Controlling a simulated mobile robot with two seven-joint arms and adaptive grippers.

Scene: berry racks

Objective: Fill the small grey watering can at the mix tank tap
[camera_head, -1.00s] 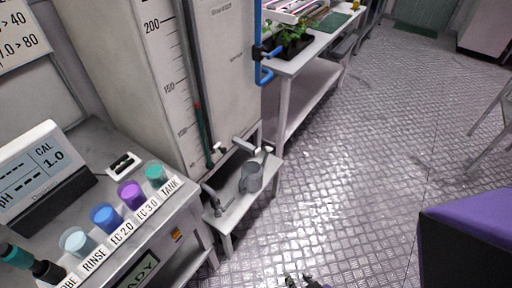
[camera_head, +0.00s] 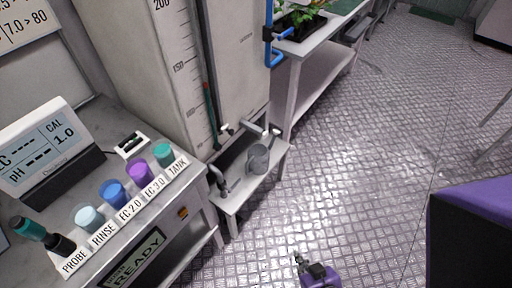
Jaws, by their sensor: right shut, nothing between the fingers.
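The small grey watering can (camera_head: 258,158) stands on a low light-grey stand (camera_head: 240,196) in front of the mix tank. The tall mix tank (camera_head: 165,70) has a level scale on its face. Its tap (camera_head: 256,131) sticks out low on the tank, close above the can; I cannot tell whether the spout is over the can's opening. My right gripper (camera_head: 299,260) is at the bottom of the view, over the floor, shut and empty, well apart from the can. My left gripper is not in view.
A bench at left holds a meter (camera_head: 42,150), a probe and several labelled cups, including a purple one (camera_head: 139,172). A plant bench (camera_head: 312,50) stands behind the tank. A purple-topped dark block (camera_head: 470,220) is at right. The patterned floor between is clear.

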